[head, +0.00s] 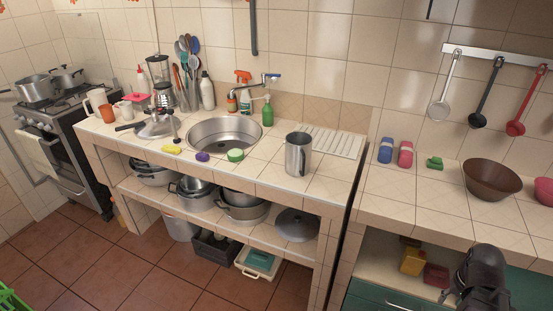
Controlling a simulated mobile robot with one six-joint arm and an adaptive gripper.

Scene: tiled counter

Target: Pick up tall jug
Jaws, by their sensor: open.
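The tall jug (297,155) is a steel cylinder with a side handle. It stands upright on the tiled counter (262,178), right of the sink and near the front edge. A ribbed drainboard (326,140) lies just behind it to the right. My gripper (452,299) shows at the bottom right, in front of the right-hand counter and well apart from the jug. It is open, and its fingers are partly cut off by the frame edge.
The round sink (225,136) is left of the jug. A brown bowl (491,180) stands on the right-hand counter. Pots (243,204) fill the shelf below. Counter directly around the jug is clear.

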